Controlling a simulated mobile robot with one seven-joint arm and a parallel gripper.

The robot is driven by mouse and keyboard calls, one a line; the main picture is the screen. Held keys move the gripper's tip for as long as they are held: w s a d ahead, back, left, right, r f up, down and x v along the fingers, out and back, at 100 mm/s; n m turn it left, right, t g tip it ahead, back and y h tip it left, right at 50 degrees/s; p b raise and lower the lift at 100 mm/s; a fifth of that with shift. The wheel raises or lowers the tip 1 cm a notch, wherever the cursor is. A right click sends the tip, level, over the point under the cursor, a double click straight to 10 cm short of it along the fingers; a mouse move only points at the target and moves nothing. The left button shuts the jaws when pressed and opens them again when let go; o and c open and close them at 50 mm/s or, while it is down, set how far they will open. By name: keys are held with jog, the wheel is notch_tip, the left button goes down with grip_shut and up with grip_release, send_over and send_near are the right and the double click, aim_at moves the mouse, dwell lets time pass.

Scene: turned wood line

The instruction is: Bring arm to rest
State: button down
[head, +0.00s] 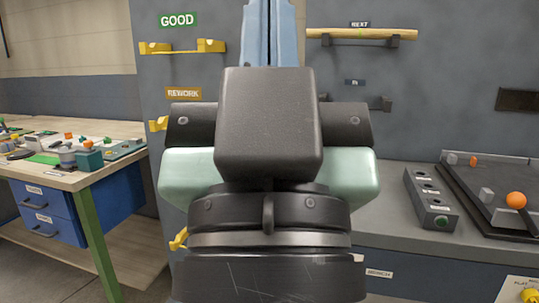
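My arm stands upright in the middle of the head view, close to the camera. Its end, my gripper (268,125), shows from behind as a dark block with dark side parts and a pale green body. Two pale blue strips rise above the block and run out of the top of the picture. The fingertips are not clearly visible, so I cannot tell whether the gripper is open or shut. I see nothing clearly held in it.
A turned wooden piece (362,34) lies on the NEXT holder. The yellow GOOD holder (182,47) is empty. A workbench (110,168) stands at left. A grey bench (390,215) at right bears a switch box (430,198) and a dark tray (458,188) with an orange ball (516,200).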

notch_tip(320, 180, up, 26)
jog(key=p, duration=2.4)
jog(key=shift+r, duration=0.25)
